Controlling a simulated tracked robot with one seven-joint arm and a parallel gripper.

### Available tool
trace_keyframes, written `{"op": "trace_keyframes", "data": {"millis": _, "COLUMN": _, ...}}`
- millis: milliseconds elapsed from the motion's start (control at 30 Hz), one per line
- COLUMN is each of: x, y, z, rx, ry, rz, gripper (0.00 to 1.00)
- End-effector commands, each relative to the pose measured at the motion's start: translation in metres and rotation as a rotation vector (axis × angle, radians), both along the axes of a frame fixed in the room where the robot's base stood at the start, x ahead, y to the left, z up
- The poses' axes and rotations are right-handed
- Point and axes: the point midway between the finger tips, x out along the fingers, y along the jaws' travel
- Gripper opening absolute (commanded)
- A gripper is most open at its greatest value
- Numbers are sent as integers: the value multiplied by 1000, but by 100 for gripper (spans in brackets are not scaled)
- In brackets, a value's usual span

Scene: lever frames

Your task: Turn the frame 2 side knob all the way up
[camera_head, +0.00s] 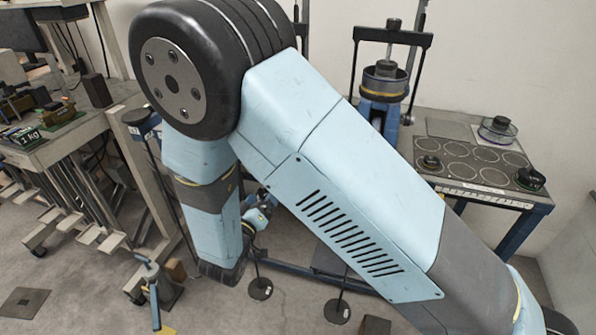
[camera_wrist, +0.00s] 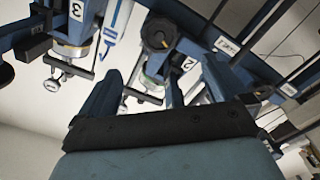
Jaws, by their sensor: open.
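In the wrist view, the frame marked 2 (camera_wrist: 187,64) is ahead of my gripper. A round black knob (camera_wrist: 157,33) on it shows beyond the fingertips, near the top centre; I take it to be the side knob. My gripper (camera_wrist: 160,75) is open, with one finger at left and one at right and nothing seen between them but background. The knob looks apart from both fingers. Its turn position cannot be read. In the head view my arm covers the middle, and I cannot make out the gripper or the knob there.
The frame marked 3 (camera_wrist: 73,38) stands left in the wrist view. Blue beams cross its upper right. In the head view, a bench with round dark plates (camera_head: 475,165) is at right, a cluttered table (camera_head: 60,140) at left, and a tall frame (camera_head: 384,85) behind my arm.

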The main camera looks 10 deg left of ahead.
Motion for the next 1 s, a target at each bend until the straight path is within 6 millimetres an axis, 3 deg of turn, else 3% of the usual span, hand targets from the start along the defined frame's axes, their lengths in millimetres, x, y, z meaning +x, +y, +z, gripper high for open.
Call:
{"op": "trace_keyframes", "data": {"millis": 700, "x": 112, "y": -9, "z": 0, "rx": 1, "ry": 3, "rz": -2, "gripper": 100}}
{"op": "trace_keyframes", "data": {"millis": 1000, "x": 132, "y": -10, "z": -1, "rx": 1, "ry": 4, "rz": -1, "gripper": 100}}
